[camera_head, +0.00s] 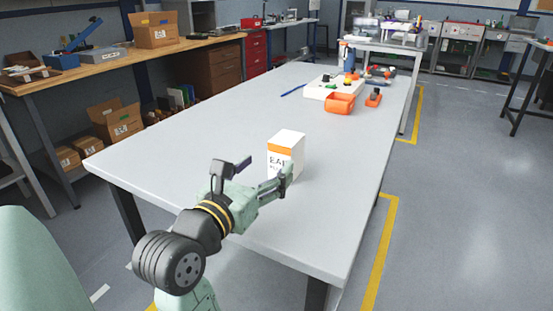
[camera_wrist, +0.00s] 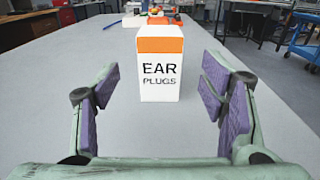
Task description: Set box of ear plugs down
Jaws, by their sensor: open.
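The box of ear plugs (camera_head: 286,152) is white with an orange band and stands upright on the grey table (camera_head: 225,135), toward its near end. In the wrist view the box (camera_wrist: 160,64) faces me with its "EAR PLUGS" lettering, just beyond and between the fingers. My gripper (camera_wrist: 158,100) is open and empty, with purple pads apart on either side and clear space to the box. In the head view my gripper (camera_head: 262,178) is close in front of the box and covers part of its lower front.
At the table's far end are a white tray (camera_head: 322,88), an orange bin (camera_head: 340,103), a small orange item (camera_head: 373,98) and a blue pen-like item (camera_head: 293,90). The tabletop around the box is clear. A wooden bench (camera_head: 110,62) stands at left.

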